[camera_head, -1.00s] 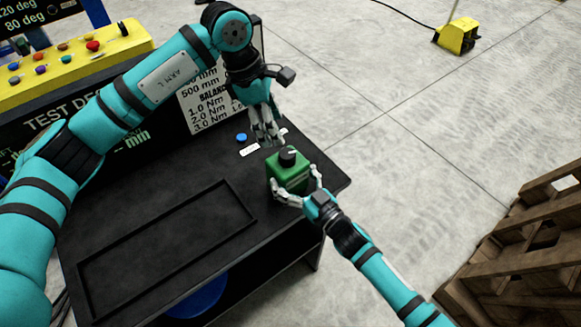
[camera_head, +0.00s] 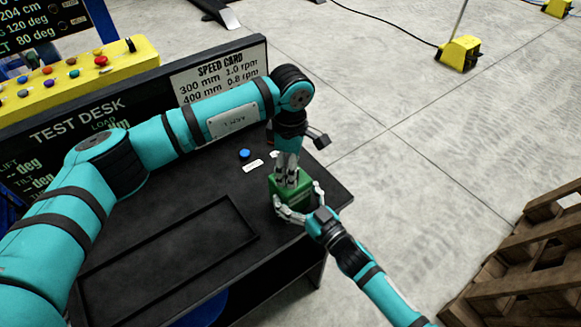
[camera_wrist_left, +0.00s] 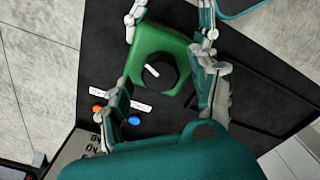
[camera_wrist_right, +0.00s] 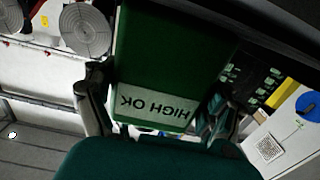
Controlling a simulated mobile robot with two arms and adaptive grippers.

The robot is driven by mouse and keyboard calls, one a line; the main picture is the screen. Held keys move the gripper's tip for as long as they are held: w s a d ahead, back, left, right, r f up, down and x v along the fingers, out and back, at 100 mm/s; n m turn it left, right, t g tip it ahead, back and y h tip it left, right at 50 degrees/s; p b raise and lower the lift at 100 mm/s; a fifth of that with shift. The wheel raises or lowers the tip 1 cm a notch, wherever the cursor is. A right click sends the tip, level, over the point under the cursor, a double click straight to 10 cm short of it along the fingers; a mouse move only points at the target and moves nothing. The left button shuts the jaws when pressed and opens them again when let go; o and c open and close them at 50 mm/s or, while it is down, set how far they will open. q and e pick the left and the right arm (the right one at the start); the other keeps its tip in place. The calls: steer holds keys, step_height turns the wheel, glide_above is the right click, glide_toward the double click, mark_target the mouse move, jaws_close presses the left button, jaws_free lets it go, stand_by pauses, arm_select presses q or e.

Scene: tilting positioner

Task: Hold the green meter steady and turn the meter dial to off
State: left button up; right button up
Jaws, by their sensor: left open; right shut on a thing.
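The green meter (camera_head: 294,199) stands near the right edge of the black desk. My right gripper (camera_head: 300,207) is shut on the meter's body from the front right. In the right wrist view, the meter's green face (camera_wrist_right: 165,65) shows upside-down "HIGH OK" lettering between the fingers. My left gripper (camera_head: 288,178) points down over the meter's top, open. In the left wrist view, its fingers are spread around the black dial (camera_wrist_left: 164,74) and the green top (camera_wrist_left: 160,45). The dial carries a white pointer mark (camera_wrist_left: 152,71). The head view hides the dial behind the left fingers.
A blue button (camera_head: 244,154) and white labels (camera_head: 253,166) lie behind the meter on the desk. An orange button (camera_wrist_left: 98,109) shows in the left wrist view. A recessed tray (camera_head: 165,250) lies left. A wooden pallet (camera_head: 530,260) stands on the floor at right.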

arm_select(q)
steer(key=shift+f, duration=0.5)
steer(key=c, duration=1.2)
